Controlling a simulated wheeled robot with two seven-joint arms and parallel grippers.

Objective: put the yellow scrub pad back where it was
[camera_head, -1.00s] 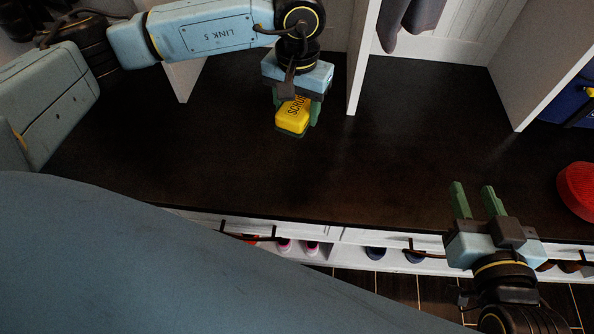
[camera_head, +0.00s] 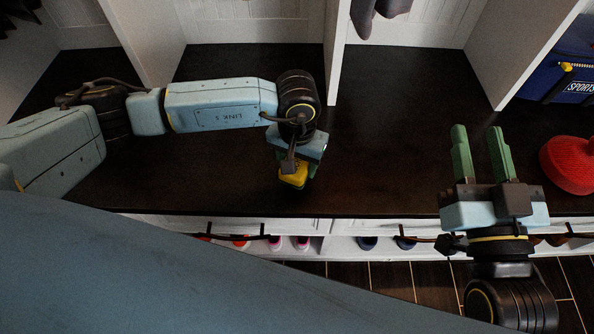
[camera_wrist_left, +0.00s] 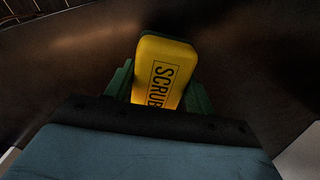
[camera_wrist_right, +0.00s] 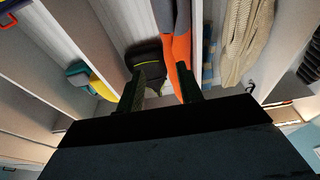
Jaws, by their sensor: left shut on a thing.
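The yellow scrub pad (camera_head: 293,178), with a dark green layer beneath, is held between the fingers of my left gripper (camera_head: 296,172). In the left wrist view the pad (camera_wrist_left: 165,72) shows its "SCRUB" lettering, with a green finger on each side. The gripper points down over the dark bench top (camera_head: 390,130), near its front edge; I cannot tell whether the pad touches the bench. My right gripper (camera_head: 482,152) is open and empty above the bench's right part. It also shows open in the right wrist view (camera_wrist_right: 160,95).
A red rounded object (camera_head: 568,165) lies on the bench at the right. A blue "SPORTS" bag (camera_head: 572,75) stands in the right cubby. White dividers (camera_head: 337,50) rise at the back. Shoes (camera_head: 303,242) sit below the bench. The bench middle is clear.

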